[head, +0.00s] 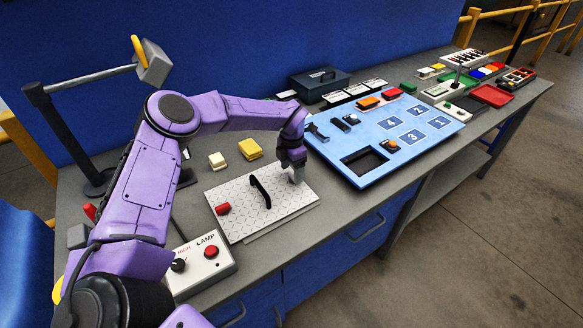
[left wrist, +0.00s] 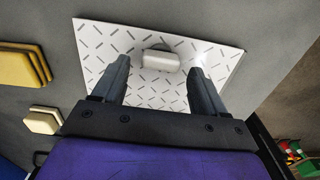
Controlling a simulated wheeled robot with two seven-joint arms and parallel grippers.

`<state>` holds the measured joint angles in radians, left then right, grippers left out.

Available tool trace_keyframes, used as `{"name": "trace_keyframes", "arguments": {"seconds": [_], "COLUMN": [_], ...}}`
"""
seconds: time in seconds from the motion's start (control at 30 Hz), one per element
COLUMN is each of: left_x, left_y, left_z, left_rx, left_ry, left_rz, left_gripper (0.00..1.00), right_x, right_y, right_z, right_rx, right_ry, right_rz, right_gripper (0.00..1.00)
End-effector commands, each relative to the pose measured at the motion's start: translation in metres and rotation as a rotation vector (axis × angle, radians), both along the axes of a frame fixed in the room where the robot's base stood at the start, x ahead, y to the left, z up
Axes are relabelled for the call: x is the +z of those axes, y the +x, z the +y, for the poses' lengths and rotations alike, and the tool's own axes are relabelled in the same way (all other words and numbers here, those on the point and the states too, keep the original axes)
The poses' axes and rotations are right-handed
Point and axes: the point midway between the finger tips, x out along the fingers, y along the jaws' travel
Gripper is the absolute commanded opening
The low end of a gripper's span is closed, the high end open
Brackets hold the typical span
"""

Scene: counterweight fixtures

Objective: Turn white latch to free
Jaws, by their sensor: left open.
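The white latch (left wrist: 160,60) is a small rounded block on a white diamond-patterned plate (left wrist: 222,62). In the left wrist view it lies crosswise between the two fingertips, with a gap on each side. The plate (head: 240,225) also shows in the head view, with a black handle (head: 260,190) in its middle and a red latch (head: 223,208) at its left side. My left gripper (head: 296,168) is open and points down over the plate's far right corner. In the head view it largely covers the white latch. My right gripper is not in view.
A blue numbered board (head: 440,122) lies right of the plate. A lamp control box (head: 202,262) stands at front left. A yellow block (head: 250,149) and a cream block (head: 217,160) lie behind the plate. A post with a bar (head: 65,140) stands at left.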

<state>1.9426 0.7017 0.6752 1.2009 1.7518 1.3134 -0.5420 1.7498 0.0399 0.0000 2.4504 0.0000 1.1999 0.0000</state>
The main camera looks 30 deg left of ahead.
Motion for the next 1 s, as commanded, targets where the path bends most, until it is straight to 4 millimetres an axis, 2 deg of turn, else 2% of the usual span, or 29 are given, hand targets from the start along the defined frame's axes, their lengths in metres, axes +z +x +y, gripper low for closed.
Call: {"name": "trace_keyframes", "arguments": {"seconds": [0.13, 0.37, 0.4, 0.57, 0.83, 1.0], "left_x": [-0.013, -0.016, -0.016, -0.015, -0.016, -0.018], "left_y": [-0.001, -0.001, -0.001, -0.001, 0.000, 0.000], "left_z": [0.001, 0.001, 0.001, 0.001, 0.001, 0.000], "left_rx": [0.002, 0.003, 0.003, 0.003, 0.017, 0.077], "left_ry": [0.000, 0.000, 0.000, 0.000, -0.001, -0.002], "left_rz": [0.001, -0.001, -0.001, -0.001, -0.002, -0.002], "left_gripper": [0.72, 0.72, 0.69, 0.17, 0.16, 0.16], "right_x": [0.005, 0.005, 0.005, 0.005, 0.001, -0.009], "right_y": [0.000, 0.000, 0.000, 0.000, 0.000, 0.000], "right_z": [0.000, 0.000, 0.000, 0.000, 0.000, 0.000], "right_rx": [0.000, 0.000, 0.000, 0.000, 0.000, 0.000], "right_ry": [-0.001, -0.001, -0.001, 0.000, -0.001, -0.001], "right_rz": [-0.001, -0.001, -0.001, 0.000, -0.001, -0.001], "right_gripper": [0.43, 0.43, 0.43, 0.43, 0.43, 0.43]}}
